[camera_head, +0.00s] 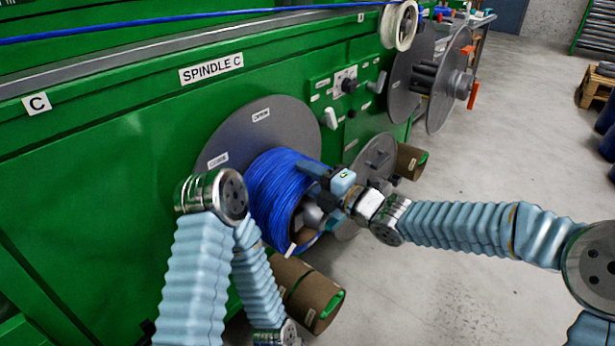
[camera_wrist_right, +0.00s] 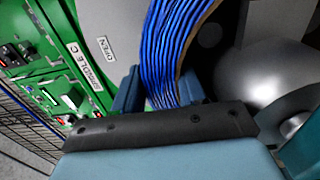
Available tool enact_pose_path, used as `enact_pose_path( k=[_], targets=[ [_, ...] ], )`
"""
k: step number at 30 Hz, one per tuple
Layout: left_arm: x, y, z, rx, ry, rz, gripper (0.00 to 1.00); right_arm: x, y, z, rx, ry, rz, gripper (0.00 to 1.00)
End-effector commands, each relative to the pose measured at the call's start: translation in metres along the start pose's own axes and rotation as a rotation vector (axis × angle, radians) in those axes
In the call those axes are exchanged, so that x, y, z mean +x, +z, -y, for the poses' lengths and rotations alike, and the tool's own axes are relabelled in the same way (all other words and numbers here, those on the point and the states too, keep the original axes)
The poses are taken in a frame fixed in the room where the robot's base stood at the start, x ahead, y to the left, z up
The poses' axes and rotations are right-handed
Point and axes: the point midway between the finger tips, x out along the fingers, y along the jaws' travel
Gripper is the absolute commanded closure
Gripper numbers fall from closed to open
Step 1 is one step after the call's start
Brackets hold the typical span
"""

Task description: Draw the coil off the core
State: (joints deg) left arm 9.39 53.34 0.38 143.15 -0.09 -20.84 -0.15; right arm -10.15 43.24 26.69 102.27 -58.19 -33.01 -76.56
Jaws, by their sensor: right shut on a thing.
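The blue cable coil (camera_head: 272,200) sits on spindle C, in front of a grey flange disc (camera_head: 228,140). The coil's open end faces right, with a brown inner ring and silver core parts (camera_head: 311,214) partly visible in it. My right gripper (camera_head: 328,182) is at the upper right rim of this end, shut on the coil.
A green machine (camera_head: 110,170) with control levers fills the back. Grey reels (camera_head: 440,85) stand at upper right. The floor (camera_head: 490,165) at right is mostly clear.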

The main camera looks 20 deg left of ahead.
Motion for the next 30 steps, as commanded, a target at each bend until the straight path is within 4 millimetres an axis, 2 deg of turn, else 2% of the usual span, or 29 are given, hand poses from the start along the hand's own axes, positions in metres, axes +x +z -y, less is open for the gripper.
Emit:
enact_pose_path(
  k=[8,30],
  targets=[
    [0.0,0.0,0.0,0.0,0.0,0.0,0.55,0.0,0.0,0.001,0.0,-0.002,0.0,1.0],
    [0.002,0.0,0.001,0.0,0.0,0.0,0.55,0.0,0.0,-0.013,-0.003,0.008,-0.001,1.0]
  ],
)
